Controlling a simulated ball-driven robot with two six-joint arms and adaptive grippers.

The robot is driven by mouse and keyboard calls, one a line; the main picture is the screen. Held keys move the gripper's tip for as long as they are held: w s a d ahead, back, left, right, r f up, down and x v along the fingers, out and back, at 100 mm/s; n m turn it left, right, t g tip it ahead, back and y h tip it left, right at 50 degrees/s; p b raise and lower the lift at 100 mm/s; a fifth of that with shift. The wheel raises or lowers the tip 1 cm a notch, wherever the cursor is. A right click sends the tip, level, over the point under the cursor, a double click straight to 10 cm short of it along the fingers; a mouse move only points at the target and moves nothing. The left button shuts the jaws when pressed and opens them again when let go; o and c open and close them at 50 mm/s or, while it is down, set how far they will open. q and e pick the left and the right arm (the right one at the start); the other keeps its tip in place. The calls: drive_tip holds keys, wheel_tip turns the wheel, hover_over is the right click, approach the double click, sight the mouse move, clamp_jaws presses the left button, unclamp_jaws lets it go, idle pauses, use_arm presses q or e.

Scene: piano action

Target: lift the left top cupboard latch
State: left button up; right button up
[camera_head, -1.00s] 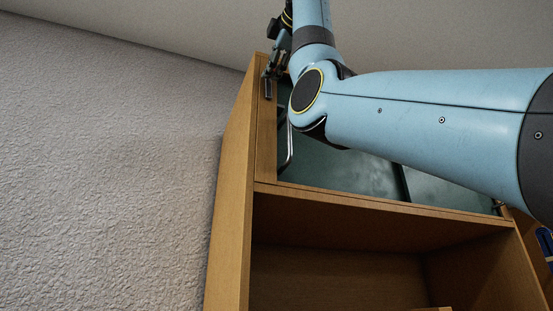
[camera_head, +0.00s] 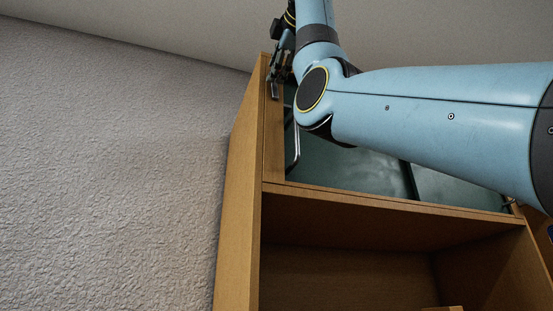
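The top cupboard has teal-green doors (camera_head: 330,165) in a wooden frame, high in the view. A thin metal handle (camera_head: 295,150) shows on its left door. My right arm comes in from the right and bends upward across the doors. My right gripper (camera_head: 275,88) is small and partly hidden by its own arm. Its fingertips point down by the upper left of the frame. I cannot tell whether it is open or touching anything. I cannot make out the left latch, in the area by the gripper. My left gripper is not in view.
The cupboard's wooden side panel (camera_head: 238,195) stands close to a rough grey wall (camera_head: 110,160). Below the doors is an open wooden shelf space (camera_head: 345,275). The ceiling (camera_head: 160,25) is above. The space in front of the wall looks clear.

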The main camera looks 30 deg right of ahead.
drive_tip(key=shift+s+d, duration=0.1)
drive_tip(key=shift+s, duration=0.05)
drive_tip(key=v, duration=1.1)
drive_tip(key=shift+s+a, duration=0.25)
drive_tip(key=shift+s, duration=0.1)
